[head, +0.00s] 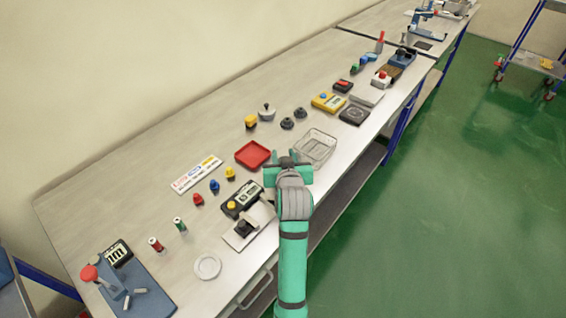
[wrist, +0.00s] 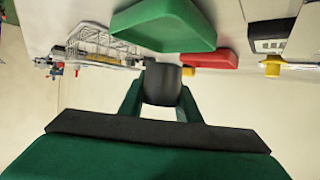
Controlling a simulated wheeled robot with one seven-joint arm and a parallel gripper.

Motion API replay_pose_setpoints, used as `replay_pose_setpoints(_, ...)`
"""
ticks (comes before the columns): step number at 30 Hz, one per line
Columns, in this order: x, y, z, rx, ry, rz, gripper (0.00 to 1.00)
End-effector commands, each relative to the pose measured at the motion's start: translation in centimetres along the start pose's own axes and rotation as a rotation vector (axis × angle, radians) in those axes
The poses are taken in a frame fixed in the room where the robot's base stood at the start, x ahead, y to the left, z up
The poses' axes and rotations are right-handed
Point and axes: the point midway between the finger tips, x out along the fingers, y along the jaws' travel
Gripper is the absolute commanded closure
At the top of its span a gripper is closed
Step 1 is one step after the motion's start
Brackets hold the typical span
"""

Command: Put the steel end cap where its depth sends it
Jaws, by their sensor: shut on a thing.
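My gripper (wrist: 163,90) is shut on a dark grey cylindrical part (wrist: 162,82), which looks like the steel end cap. In the head view my gripper (head: 288,165) is over the bench between the red tray and the wire basket; the held part barely shows there. A green tray (wrist: 165,25) is close beyond the held part in the wrist view; I cannot make it out in the head view. A red tray (head: 253,154) also shows in the wrist view (wrist: 212,60). A wire basket (head: 316,147) is right of my gripper. A printed strip (head: 197,174) has red, blue and yellow text, unreadable here.
A dark gauge with a display (head: 242,199) stands left of my arm. Several small red, blue and yellow pieces stand near the strip. Dark round parts (head: 287,123) and a grey knobbed part (head: 267,112) stand behind.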

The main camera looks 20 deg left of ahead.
Motion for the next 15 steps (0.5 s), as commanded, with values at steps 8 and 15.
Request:
replay_pose_setpoints(8,1.4,0.2,1.3,-0.001,-0.001,-0.003,1.0)
replay_pose_setpoints(15,2.3,0.0,3.5,-0.002,0.001,-0.005,1.0)
